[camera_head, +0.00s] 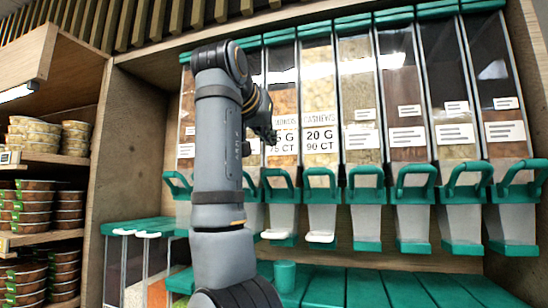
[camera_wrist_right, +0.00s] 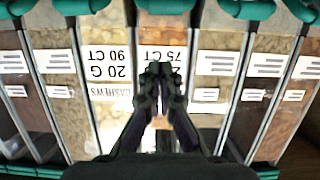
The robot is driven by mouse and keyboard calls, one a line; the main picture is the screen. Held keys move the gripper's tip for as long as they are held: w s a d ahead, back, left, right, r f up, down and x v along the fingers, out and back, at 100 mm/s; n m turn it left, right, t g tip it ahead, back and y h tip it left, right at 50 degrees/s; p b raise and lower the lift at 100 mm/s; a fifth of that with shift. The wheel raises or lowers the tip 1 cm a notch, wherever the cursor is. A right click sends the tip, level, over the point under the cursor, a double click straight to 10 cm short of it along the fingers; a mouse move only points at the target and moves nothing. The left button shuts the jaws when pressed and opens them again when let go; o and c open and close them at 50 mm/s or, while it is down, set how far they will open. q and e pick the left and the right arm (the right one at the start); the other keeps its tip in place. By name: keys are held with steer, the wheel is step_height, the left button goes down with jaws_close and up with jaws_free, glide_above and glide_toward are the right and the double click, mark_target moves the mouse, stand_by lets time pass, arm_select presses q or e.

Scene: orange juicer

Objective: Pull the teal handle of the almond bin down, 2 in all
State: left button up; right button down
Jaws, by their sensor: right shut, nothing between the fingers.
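The almond bin (camera_head: 284,95) is a clear upright dispenser with a partly hidden label reading 75 CT, just left of the cashew bin (camera_head: 318,95). Its teal handle (camera_head: 280,172) is a loop at the front, level with the cashew handle beside it. My right gripper (camera_head: 268,133) is shut and empty, in front of the almond bin's label and above the handle. In the upside-down right wrist view, the shut fingertips (camera_wrist_right: 160,70) overlap the 75 CT label, and the handle (camera_wrist_right: 167,6) is at the top edge. My left gripper is out of view.
More bins with teal handles run to the right, including one with a handle (camera_head: 365,174) beside the cashews. A teal cup (camera_head: 285,275) stands on the teal counter (camera_head: 405,288) below. Shelves of packed tubs (camera_head: 35,205) are at the left. My right arm hides some bins.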

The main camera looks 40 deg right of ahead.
mark_target(274, 172)
steer(key=d+f+p, duration=0.1)
steer(key=w+d+f, duration=0.1)
steer(key=d, duration=0.1)
steer(key=w+d+f+p, duration=0.1)
steer(key=f, duration=0.1)
steer(key=shift+w+d+f+p, duration=0.1)
steer(key=shift+w+d+p, duration=0.1)
steer(key=shift+p, duration=0.1)
steer(key=shift+s+a+f, duration=0.2)
steer(key=shift+a+f, duration=0.2)
steer(key=shift+a, duration=0.05)
steer(key=shift+d, duration=0.15)
